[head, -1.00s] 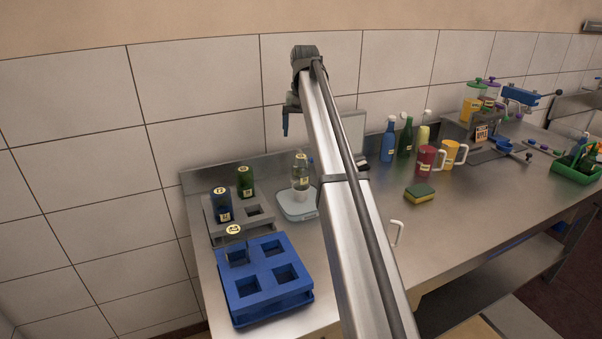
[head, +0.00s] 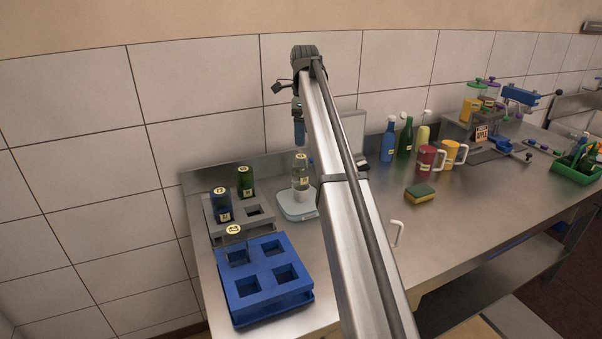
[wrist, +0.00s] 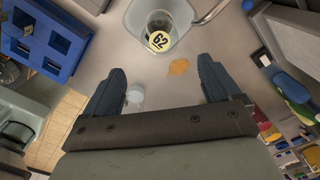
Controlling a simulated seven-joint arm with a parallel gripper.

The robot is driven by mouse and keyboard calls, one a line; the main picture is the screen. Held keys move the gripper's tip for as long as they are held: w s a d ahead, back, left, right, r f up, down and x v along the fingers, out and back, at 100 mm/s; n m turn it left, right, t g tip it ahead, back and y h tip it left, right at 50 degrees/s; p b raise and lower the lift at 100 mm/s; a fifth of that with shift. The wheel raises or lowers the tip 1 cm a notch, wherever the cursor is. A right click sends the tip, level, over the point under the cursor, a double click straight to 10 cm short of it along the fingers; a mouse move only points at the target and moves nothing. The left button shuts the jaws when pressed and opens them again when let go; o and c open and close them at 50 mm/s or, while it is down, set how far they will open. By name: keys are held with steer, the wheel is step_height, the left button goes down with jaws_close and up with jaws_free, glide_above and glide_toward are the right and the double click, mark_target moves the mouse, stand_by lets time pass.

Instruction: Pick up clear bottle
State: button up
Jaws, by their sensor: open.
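A clear bottle (head: 300,172) with a round yellow top label stands upright on a pale scale (head: 297,207). In the wrist view the same bottle (wrist: 160,24) shows from above on the scale (wrist: 185,22), its label facing me. Another clear container (head: 236,252) with a round label sits in the back-left hole of the blue rack (head: 262,300). My gripper (wrist: 160,88) is open and empty, its dark blue fingers wide apart. In the head view my gripper (head: 299,130) hangs above and behind the scale, clear of the bottle.
A grey rack (head: 262,228) holds a blue bottle (head: 222,203) and a green bottle (head: 245,182). An orange patch (wrist: 179,67) and a small whitish object (wrist: 135,94) lie below the scale in the wrist view. A sponge (head: 419,194) and mugs stand to the right.

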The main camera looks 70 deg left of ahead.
mark_target(304, 157)
steer(key=m, duration=0.3)
steer(key=shift+f+m, duration=0.2)
steer(key=shift+m, duration=0.1)
step_height(304, 157, down, 8)
steer(key=shift+r, duration=0.1)
steer(key=shift+s+a+f, duration=0.1)
steer(key=shift+a+f, duration=0.05)
steer(key=shift+f, duration=0.8)
steer(key=shift+s+a+f, duration=0.1)
steer(key=shift+s+f, duration=0.05)
steer(key=shift+f, duration=0.75)
steer(key=shift+s+a+f, duration=0.1)
steer(key=shift+a+f, duration=0.05)
steer(key=shift+f, duration=0.8)
steer(key=shift+c, duration=0.5)
steer(key=c, duration=1.2)
steer(key=shift+r, duration=8)
steer(key=shift+c, duration=0.2)
